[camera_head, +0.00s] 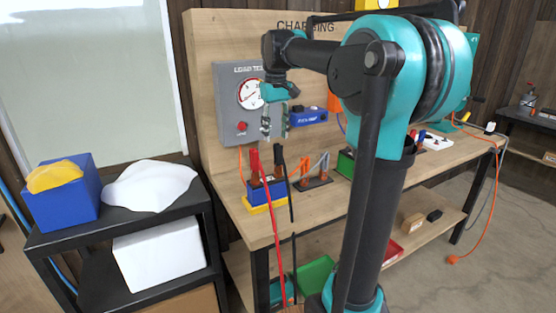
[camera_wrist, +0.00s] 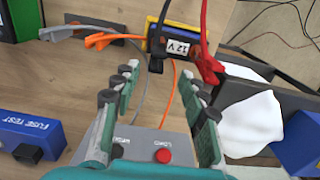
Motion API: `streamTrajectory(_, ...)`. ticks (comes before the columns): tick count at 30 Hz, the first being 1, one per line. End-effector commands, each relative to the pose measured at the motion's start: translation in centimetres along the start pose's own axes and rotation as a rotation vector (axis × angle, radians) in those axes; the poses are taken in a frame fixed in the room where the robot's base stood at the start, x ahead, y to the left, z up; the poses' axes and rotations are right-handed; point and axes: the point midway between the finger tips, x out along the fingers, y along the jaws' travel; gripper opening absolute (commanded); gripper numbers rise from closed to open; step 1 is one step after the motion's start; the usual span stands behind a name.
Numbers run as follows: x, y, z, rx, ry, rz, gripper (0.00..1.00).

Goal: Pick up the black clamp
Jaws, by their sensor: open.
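The black clamp (camera_head: 279,160) stands upright at the right end of the blue battery (camera_head: 262,194), with its black cable hanging over the bench front. In the wrist view the black clamp (camera_wrist: 157,52) shows at the battery (camera_wrist: 181,42), just beyond my fingertips. The red clamp (camera_head: 254,160) is on the battery's left side; it also shows in the wrist view (camera_wrist: 207,65). My gripper (camera_head: 275,130) is open and empty above the battery, fingers pointing down. In the wrist view my gripper (camera_wrist: 161,82) has a clear gap between its fingers.
An orange clamp (camera_head: 302,175) and a grey clamp (camera_head: 322,168) stand on a dark plate right of the battery. The grey load tester (camera_head: 228,105) is on the board behind, with a blue fuse tester (camera_head: 309,117) beside it. A black cart (camera_head: 190,208) stands left.

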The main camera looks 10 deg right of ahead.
Motion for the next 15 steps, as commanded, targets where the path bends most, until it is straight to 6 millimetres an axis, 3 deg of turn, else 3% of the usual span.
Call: streamTrajectory(15, 5.3, 0.5, 0.4, 0.000, 0.000, 0.000, 0.43)
